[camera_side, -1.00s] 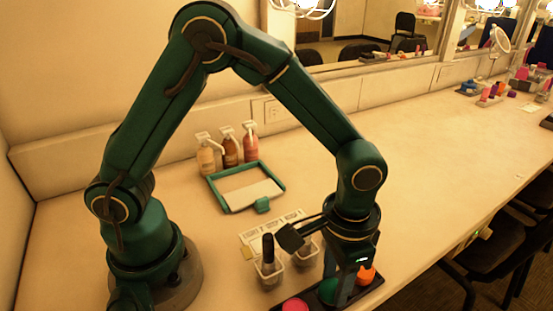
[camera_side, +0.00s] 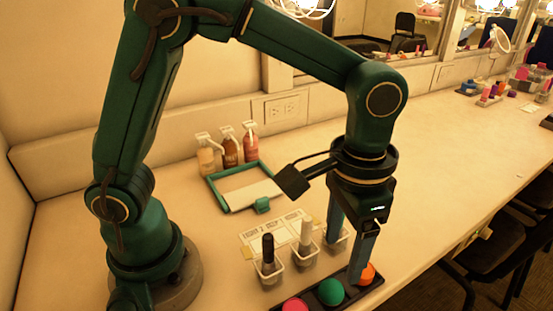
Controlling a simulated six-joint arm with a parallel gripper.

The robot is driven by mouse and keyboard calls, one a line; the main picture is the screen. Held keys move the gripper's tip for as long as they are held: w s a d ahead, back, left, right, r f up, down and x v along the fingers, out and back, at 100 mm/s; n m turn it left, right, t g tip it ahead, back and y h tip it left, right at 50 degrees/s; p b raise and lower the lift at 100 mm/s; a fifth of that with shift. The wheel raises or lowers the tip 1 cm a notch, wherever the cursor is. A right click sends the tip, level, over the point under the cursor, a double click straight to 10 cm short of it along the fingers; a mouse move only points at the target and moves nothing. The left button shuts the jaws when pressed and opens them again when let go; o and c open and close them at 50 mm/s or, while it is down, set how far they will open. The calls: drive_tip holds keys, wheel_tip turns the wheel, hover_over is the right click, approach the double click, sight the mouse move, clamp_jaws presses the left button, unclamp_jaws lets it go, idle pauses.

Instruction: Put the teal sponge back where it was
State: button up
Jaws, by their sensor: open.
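The teal sponge (camera_side: 331,292) is a round green-teal ball in the dark tray (camera_side: 372,291) at the front edge of the view. It sits between a pink ball (camera_side: 295,305) on the left and an orange ball (camera_side: 367,273) on the right. My gripper (camera_side: 347,260) is open with nothing between its fingers. It is above and behind the tray. Its nearer finger hangs in front of part of the orange ball, and its farther finger is by the rightmost clear cup.
Clear cups stand behind the tray; one holds a black-handled item (camera_side: 268,248), another a white-handled item (camera_side: 306,232). A white card (camera_side: 262,229), a teal-rimmed tray (camera_side: 222,200) and several pump bottles (camera_side: 230,152) stand farther back.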

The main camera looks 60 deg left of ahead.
drive_tip(key=s+a+r+n+t, duration=0.1)
drive_tip(key=s+a+r+t, duration=0.1)
drive_tip(key=a+r, duration=0.45)
drive_tip(key=s+a+n+t, duration=0.2)
drive_tip(key=s+a+t, duration=0.1)
drive_tip(key=s+a, duration=0.3)
drive_tip(key=shift+f+t, duration=0.3)
drive_tip(key=shift+f, duration=0.1)
idle(0.3)
